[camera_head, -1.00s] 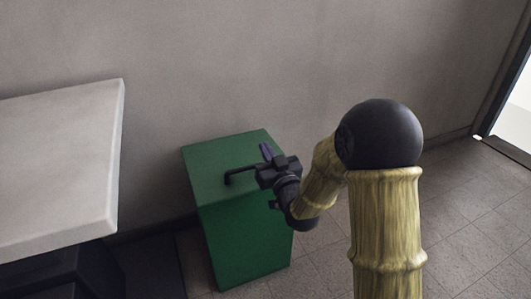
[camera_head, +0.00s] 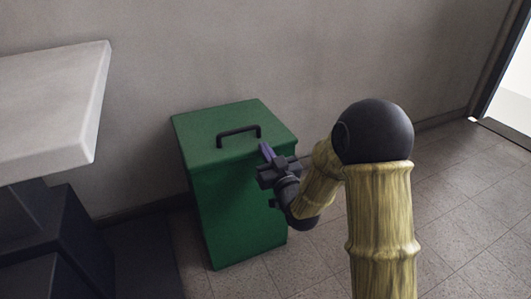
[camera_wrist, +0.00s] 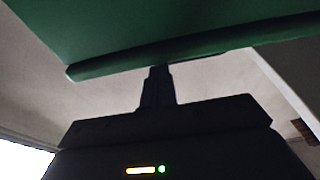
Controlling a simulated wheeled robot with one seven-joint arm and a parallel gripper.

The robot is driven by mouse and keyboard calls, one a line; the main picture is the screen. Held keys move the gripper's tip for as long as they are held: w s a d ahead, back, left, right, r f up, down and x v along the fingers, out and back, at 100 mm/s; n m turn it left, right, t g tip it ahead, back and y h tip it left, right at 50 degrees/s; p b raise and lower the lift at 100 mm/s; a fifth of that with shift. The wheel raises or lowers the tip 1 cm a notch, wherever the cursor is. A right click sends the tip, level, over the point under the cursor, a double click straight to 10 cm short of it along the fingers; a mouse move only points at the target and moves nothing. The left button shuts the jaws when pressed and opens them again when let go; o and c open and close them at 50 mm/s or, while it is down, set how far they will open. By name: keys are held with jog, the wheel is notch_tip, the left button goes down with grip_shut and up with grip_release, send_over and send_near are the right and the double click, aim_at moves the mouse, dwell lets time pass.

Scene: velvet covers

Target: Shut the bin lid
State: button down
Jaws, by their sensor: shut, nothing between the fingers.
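The green bin (camera_head: 235,219) stands on the floor against the wall. Its green lid (camera_head: 197,127) lies flat across the top, with no gap visible along the edge that shows. A dark bar handle (camera_head: 238,131) stands on the lid. My gripper (camera_head: 265,150) is shut and empty at the lid's front right edge, to the right of and below the handle. It hides part of that edge, so I cannot tell if it touches. In the wrist view, the shut fingers (camera_wrist: 158,85) point at a green edge (camera_wrist: 170,52) of the bin or lid.
A pale tabletop (camera_head: 50,100) with a dark base (camera_head: 60,240) stands to the left of the bin. The grey wall (camera_head: 290,50) is close behind. Tiled floor (camera_head: 465,185) is open on the right, with a bright doorway (camera_head: 512,105) beyond.

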jog(key=shift+s+a+f+g, duration=0.15)
jog(key=shift+f+g, duration=0.25)
jog(key=shift+f, duration=0.65)
jog(key=shift+s+f, duration=0.1)
jog(key=shift+f, duration=0.05)
jog(key=s+d+f+b, duration=0.4)
jog(key=s+b, duration=0.2)
jog(key=b, duration=0.1)
jog(key=shift+s+t, duration=0.25)
jog(key=shift+t, duration=0.15)
